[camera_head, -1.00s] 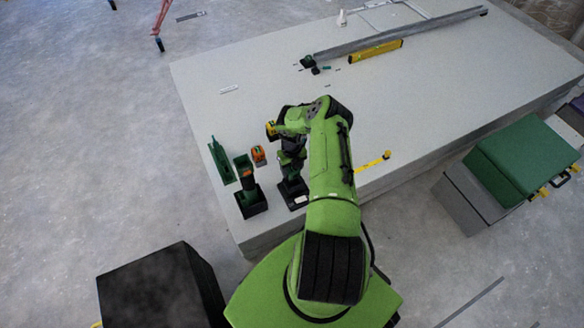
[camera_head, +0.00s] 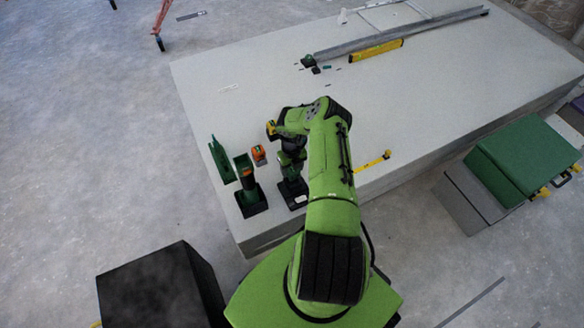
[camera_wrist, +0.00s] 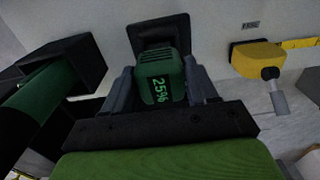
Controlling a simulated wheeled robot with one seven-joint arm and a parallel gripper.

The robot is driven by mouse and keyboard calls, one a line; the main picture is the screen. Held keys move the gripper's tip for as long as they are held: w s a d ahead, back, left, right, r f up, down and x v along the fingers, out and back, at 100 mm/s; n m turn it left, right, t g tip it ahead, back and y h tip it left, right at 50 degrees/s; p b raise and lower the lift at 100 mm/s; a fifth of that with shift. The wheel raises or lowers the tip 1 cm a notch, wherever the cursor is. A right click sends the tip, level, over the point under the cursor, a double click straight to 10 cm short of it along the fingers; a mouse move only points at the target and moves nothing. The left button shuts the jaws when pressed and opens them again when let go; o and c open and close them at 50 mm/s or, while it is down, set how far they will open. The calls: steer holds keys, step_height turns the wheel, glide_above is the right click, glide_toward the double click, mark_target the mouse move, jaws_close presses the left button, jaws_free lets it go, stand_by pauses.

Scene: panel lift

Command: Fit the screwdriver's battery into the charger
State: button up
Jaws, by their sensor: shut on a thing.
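To the left is a green and black upright tool in a black base (camera_head: 252,206); a black box and green cylinder (camera_wrist: 40,92) show left in the wrist view.
A green holder (camera_head: 221,160) and a small orange item (camera_head: 259,155) stand left of my gripper. A yellow tool (camera_head: 373,162) lies to the right, near the edge of the table (camera_head: 420,110). A yellow level (camera_head: 376,50) and metal rails lie at the back. The table's middle is clear.

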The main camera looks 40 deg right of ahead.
steer(key=shift+f, duration=0.15)
steer(key=shift+f+b, duration=0.7)
steer(key=shift+f+b, duration=0.7)
steer(key=shift+f, duration=0.2)
stand_by(0.3)
steer(key=o, duration=1.2)
steer(key=shift+o, duration=0.2)
step_height(320, 180, up, 16)
steer(key=p, duration=0.6)
